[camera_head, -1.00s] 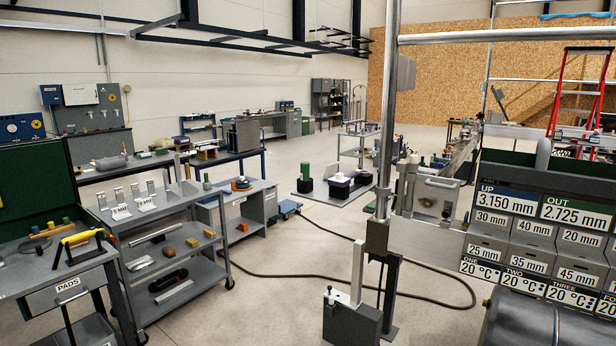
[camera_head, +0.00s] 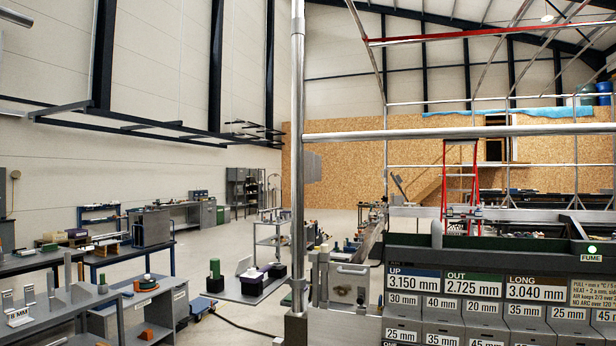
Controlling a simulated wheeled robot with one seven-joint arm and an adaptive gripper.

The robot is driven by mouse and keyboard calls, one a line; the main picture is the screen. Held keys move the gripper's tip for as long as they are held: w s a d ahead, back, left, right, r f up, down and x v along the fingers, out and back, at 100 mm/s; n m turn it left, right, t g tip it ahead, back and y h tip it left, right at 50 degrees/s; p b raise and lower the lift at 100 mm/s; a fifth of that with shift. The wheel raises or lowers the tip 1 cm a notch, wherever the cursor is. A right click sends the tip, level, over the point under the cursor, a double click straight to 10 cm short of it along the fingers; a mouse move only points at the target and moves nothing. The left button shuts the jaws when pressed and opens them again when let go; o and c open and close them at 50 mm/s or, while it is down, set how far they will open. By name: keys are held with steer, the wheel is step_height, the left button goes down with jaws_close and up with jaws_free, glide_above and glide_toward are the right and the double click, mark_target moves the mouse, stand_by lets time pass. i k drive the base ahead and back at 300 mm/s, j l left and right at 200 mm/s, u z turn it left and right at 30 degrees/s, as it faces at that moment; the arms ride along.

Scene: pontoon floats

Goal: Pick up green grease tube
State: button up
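A green upright cylinder (camera_head: 214,268), which may be the green grease tube, stands in a dark base at the left of a small grey shelf (camera_head: 232,294). It is small in the head view, and I cannot confirm that it is the tube. A smaller green piece (camera_head: 102,286) stands on the grey bench at the lower left; it is too small to identify. My gripper is not in view.
A dark block and a purple-and-white box (camera_head: 251,281) share the small shelf. A steel post (camera_head: 298,150) rises just right of it. A labelled bin rack (camera_head: 490,300) fills the lower right. A black cable crosses the floor below the shelf.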

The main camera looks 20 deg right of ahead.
mark_target(214, 268)
steer(key=i+u, duration=0.1)
steer(key=u, duration=0.4)
steer(key=i+l+u, duration=0.45)
steer(key=i+l, duration=0.15)
steer(key=i+l+u, duration=0.2)
steer(key=l, duration=0.3)
steer(key=i+l+u, duration=0.25)
steer(key=l, duration=0.2)
